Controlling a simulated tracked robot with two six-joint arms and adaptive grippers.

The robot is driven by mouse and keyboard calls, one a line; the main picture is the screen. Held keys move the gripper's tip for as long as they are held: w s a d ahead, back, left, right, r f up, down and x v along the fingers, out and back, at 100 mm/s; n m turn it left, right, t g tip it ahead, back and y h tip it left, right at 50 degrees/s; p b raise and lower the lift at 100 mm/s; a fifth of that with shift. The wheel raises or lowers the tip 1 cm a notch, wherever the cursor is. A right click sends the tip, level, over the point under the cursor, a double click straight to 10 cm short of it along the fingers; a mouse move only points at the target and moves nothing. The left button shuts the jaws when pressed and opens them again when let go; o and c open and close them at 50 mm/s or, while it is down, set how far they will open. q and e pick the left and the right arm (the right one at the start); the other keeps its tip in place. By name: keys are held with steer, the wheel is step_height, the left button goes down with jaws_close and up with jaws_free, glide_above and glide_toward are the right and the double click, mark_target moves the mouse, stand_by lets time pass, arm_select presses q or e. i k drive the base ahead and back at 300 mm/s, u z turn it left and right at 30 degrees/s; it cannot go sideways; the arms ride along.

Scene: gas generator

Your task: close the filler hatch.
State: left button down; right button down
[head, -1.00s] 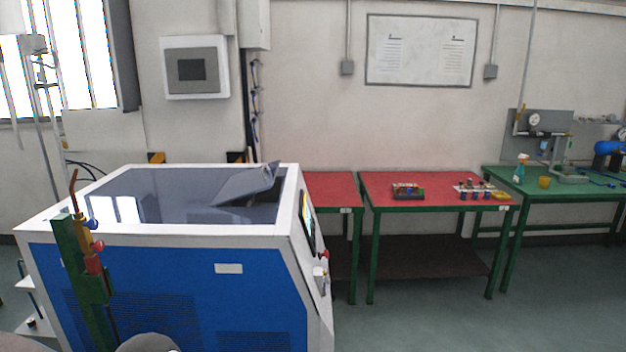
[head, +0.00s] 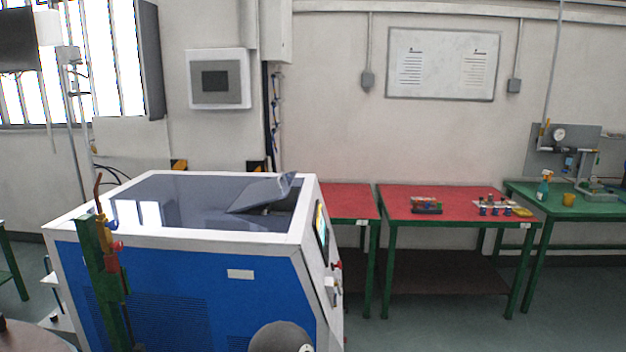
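The filler hatch (head: 262,193) is a grey, glossy flap on top of the blue and white generator (head: 180,285). It stands tilted open, its right edge raised above the dark top panel (head: 170,205). A dark opening shows under and beside it. Neither of my grippers can be made out in the head view. A dark rounded shape (head: 281,338) at the bottom edge may be a part of me.
A green post with a red and brass valve (head: 110,262) stands before the generator's left front. Red-topped tables (head: 400,205) with small items stand right of it, then a green table (head: 545,190). Open floor (head: 440,330) lies at front right.

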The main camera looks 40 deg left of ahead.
mark_target(276, 188)
steer(key=u, duration=0.2)
steer(key=i, duration=1.35)
steer(key=u, duration=1.1)
steer(key=i, duration=0.75)
steer(key=u, duration=0.5)
steer(key=k, duration=0.85)
steer(key=u, duration=0.25)
steer(key=i, duration=0.85)
steer(key=z, duration=0.1)
